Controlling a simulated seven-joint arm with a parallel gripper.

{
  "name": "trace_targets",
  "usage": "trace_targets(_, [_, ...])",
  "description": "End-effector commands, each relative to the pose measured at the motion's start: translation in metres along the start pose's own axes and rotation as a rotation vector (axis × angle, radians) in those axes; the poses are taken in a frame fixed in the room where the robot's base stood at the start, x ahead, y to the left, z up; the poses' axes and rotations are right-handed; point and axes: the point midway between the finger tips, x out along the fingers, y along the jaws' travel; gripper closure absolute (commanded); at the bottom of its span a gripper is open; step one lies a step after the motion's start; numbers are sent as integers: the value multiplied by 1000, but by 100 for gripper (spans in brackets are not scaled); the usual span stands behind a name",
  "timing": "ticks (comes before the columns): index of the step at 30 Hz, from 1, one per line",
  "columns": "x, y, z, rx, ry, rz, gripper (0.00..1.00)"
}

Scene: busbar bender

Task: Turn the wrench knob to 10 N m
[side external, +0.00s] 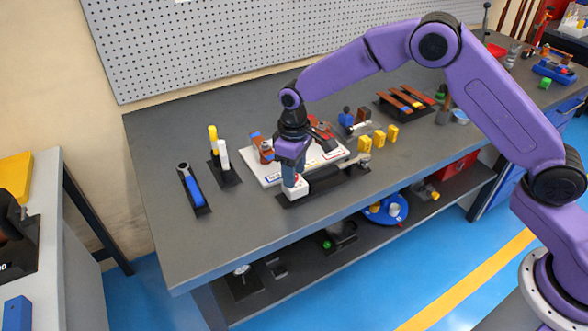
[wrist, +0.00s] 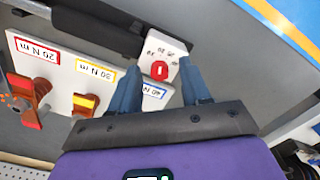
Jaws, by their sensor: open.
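The wrench knob (wrist: 160,71) is a round red dial with a pale mark, set on the white end block (wrist: 166,46) of the torque wrench. Small numbers are printed beside it, too small to read surely. The wrench's dark shaft (wrist: 92,20) lies along its black holder. In the side view the white block (side external: 296,188) is at the front of the bench. My gripper (wrist: 160,76) is open, with one blue finger on each side of the knob. In the side view my gripper (side external: 290,178) points down over the block. Contact with the knob cannot be told.
Behind the wrench is a white board (side external: 272,178) with torque labels, coloured pieces and copper-coloured parts. Yellow blocks (side external: 378,138) stand to the right. The bench's front left is clear.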

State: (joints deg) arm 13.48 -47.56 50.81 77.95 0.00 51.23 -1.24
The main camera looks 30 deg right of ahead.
Motion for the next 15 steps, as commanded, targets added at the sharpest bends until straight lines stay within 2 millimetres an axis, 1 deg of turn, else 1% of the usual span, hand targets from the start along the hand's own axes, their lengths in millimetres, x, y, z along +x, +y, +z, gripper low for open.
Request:
trace_targets(2, [0, 0, 0, 0, 0, 0, 53])
trace_targets(3, [0, 0, 0, 0, 0, 0, 60])
trace_targets(5, [0, 0, 0, 0, 0, 0, 79])
trace_targets(6, [0, 0, 0, 0, 0, 0, 92])
trace_targets(7, [0, 0, 0, 0, 0, 0, 100])
trace_targets(15, [0, 0, 0, -12, 0, 0, 100])
